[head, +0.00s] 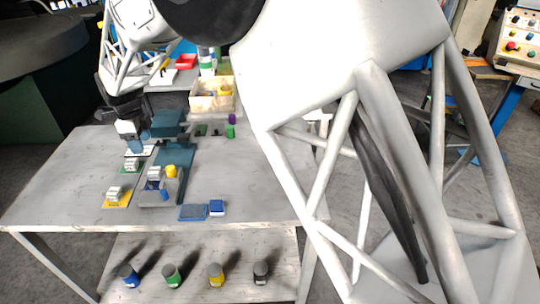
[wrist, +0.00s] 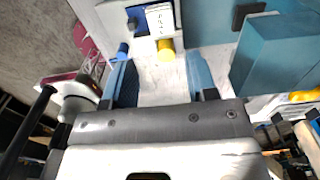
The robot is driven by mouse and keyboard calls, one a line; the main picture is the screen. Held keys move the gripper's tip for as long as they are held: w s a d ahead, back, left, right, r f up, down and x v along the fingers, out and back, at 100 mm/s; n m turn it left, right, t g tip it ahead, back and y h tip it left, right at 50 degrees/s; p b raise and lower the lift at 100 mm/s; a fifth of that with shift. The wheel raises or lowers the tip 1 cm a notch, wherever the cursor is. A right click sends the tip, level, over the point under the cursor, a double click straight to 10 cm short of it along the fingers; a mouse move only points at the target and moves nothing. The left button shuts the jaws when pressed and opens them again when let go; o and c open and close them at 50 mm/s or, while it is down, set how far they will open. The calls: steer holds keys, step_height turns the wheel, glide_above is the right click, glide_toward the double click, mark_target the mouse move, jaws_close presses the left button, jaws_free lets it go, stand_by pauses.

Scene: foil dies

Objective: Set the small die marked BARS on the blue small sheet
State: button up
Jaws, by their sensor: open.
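My gripper (head: 137,147) is open above the white sheet at the back left of the table. In the wrist view its two blue-grey fingers (wrist: 162,80) are apart with only pale surface between them. Small pale dies stand on the yellow sheet (head: 117,204) and the green sheet (head: 124,169). Another pale block (head: 154,173) is by the grey tray; a pale block with dark marks (wrist: 160,20) shows in the wrist view. I cannot read which die is marked BARS.
A teal press (head: 175,156) stands right of my gripper; it also shows in the wrist view (wrist: 275,50). A yellow cylinder (head: 171,171) and a blue one (head: 164,194) are at the grey tray (head: 153,199). The table's right half is mostly clear. Several jars stand on the lower shelf.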

steer(key=s+d+r+n, duration=0.3)
steer(key=d+r, duration=0.1)
steer(key=d, duration=0.7)
steer(key=s+d+r+n+t, duration=0.1)
steer(key=s+d+r+n, duration=0.25)
steer(key=d, duration=0.75)
steer(key=s+d+r+n, duration=0.25)
steer(key=d+r, duration=0.25)
steer(key=d, duration=0.6)
steer(key=s+d+f+n, duration=0.1)
steer(key=s+d+n, duration=0.3)
steer(key=s+d, duration=0.6)
steer(key=s+d+f+n+t, duration=0.1)
steer(key=s+d+n, duration=0.3)
steer(key=s+d, duration=0.5)
steer(key=s, duration=0.5)
steer(key=shift+s+d+f+n+t, duration=0.2)
steer(key=shift+d+n+t, duration=0.1)
steer(key=shift+d+n, duration=0.1)
